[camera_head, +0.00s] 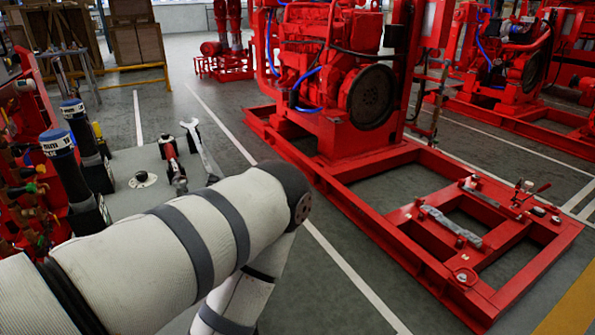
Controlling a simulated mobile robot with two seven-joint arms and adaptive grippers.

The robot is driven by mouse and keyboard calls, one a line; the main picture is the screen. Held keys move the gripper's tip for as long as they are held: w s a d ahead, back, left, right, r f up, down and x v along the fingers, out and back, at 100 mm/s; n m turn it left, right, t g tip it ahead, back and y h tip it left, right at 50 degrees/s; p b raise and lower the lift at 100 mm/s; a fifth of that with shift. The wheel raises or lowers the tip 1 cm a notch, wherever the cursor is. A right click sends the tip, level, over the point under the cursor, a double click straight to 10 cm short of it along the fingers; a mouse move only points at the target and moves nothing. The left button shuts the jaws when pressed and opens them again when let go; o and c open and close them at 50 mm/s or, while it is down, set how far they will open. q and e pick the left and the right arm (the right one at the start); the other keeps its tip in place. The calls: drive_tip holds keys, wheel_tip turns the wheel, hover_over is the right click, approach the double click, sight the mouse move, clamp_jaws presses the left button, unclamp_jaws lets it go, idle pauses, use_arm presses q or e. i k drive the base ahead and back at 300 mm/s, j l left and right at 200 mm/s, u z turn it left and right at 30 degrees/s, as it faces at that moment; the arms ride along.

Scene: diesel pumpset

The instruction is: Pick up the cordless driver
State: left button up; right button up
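A grey work surface (140,165) lies left of centre. On it is a small red-and-dark tool (170,150); it may be the cordless driver, but it is too small to be sure. Two dark upright tools with blue tops and white bands, one nearer (60,160) and one farther (85,135), stand at the left of the surface. I cannot tell whether either is the driver. My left arm crosses the lower left, bends at the elbow near the middle and runs down out of the picture. It hides the near part of the surface. Neither of my grippers is visible.
A silver wrench (203,152) and a small round white-and-black piece (142,179) are also on the surface. A red machine rack (25,190) stands at far left. A large red engine (335,75) on a red base frame (410,240) fills the right. Grey floor separates them.

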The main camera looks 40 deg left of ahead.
sight(73, 110)
drive_tip(key=u, duration=2.35)
